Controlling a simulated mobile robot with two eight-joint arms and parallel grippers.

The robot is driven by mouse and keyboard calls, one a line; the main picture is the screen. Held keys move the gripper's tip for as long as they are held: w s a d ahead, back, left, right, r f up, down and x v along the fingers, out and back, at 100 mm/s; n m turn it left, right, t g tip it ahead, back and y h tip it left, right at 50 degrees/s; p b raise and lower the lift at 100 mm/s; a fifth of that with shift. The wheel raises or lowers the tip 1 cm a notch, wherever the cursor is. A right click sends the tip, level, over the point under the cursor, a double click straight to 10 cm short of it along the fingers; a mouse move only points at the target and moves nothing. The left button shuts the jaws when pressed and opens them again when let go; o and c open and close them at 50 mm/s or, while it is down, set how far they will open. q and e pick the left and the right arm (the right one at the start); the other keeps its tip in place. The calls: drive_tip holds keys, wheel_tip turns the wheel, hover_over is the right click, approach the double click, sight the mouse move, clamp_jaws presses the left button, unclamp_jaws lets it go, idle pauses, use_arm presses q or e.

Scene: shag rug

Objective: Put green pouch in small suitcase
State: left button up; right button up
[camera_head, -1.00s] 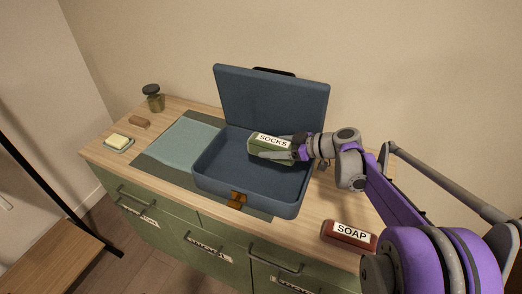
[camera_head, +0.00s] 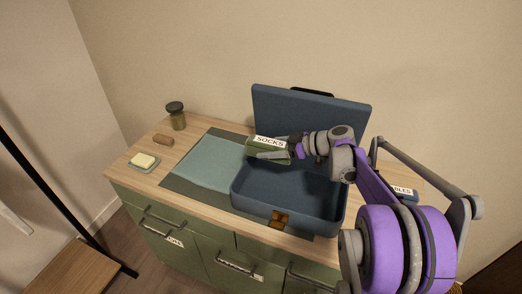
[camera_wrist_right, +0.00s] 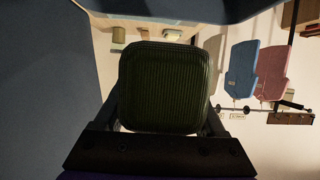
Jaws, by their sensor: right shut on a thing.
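The green pouch (camera_head: 262,154), with a white label reading SOCKS, is held by my right gripper (camera_head: 278,150). The gripper is shut on it. In the right wrist view the pouch (camera_wrist_right: 165,88) fills the space between the two fingers. The small suitcase (camera_head: 282,219) is dark blue and stands open on the dresser, its lid (camera_head: 310,115) raised at the back. In the head view the pouch overlaps the back left of the suitcase tray; its exact height over the tray is hard to tell. My left gripper is not in view.
The suitcase stands on a grey-green mat (camera_head: 185,183) with a folded light teal cloth (camera_head: 212,160) to its left. A soap dish (camera_head: 144,162), a brown block (camera_head: 163,140) and a jar (camera_head: 176,116) stand at the dresser's left. A blue labelled item (camera_head: 404,194) is partly hidden behind my right arm.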

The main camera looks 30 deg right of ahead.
drive_tip(key=shift+w, duration=0.1)
drive_tip(key=shift+f+b, duration=0.45)
drive_tip(key=shift+f, duration=0.15)
drive_tip(key=shift+f+b, duration=2.5)
drive_tip(key=shift+f, duration=1.45)
drive_tip(key=o, duration=1.5)
drive_tip(key=shift+r, duration=0.1)
